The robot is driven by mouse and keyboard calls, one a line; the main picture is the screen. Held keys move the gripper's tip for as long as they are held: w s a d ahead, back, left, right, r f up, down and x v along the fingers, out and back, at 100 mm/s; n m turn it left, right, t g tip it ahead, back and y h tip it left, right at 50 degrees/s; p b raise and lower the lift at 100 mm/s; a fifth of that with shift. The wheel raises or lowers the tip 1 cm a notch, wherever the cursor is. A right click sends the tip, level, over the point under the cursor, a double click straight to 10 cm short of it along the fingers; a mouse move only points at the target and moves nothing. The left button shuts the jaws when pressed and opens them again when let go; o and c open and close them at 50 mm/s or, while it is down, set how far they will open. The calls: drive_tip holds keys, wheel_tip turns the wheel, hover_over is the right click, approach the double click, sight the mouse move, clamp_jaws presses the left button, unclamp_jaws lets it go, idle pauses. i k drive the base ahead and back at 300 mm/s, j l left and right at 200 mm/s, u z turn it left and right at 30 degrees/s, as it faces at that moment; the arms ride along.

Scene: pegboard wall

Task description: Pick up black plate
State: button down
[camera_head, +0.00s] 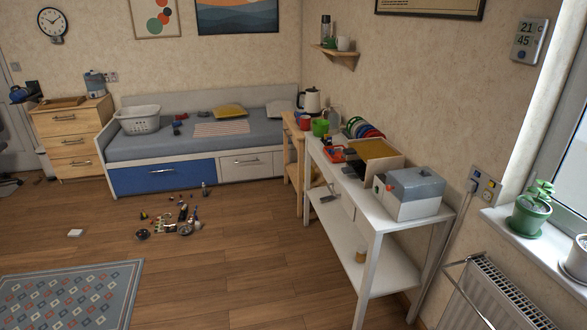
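Several upright coloured discs, which look like plates in a rack (364,129), stand on the far part of the white table at the wall. Green, blue and red edges show there. I cannot make out a black plate for certain; the discs overlap and are small in this view. My gripper and arm are not in view.
The white table (378,222) also holds a green cup (320,128), a red-orange tray (332,154) and a white-grey box (413,192). Small objects (178,218) litter the floor ahead. A patterned rug (70,296) lies at left; a radiator (495,298) stands at right. The floor before the table is clear.

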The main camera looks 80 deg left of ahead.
sight(358, 167)
drive_tip(key=u, duration=2.4)
drive_tip(key=i+j+z, duration=0.15)
drive_tip(key=i+j, duration=0.25)
drive_tip(key=i+j+z, duration=0.1)
drive_tip(key=i+j, duration=0.3)
drive_tip(key=i+j+z, duration=0.15)
drive_tip(key=i+j, duration=0.25)
drive_tip(key=i+j+z, duration=0.1)
drive_tip(key=i+j, duration=0.25)
drive_tip(key=j, duration=0.25)
drive_tip(key=i+j+z, duration=0.15)
drive_tip(key=i+j, duration=0.15)
drive_tip(key=j, duration=0.25)
drive_tip(key=i+j+z, duration=0.1)
drive_tip(key=i+j, duration=0.2)
drive_tip(key=j, duration=0.25)
drive_tip(key=i+j+z, duration=0.15)
drive_tip(key=i+j, duration=0.15)
drive_tip(key=j, duration=0.3)
drive_tip(key=i+j+z, duration=0.15)
drive_tip(key=j, duration=0.5)
drive_tip(key=i, duration=0.1)
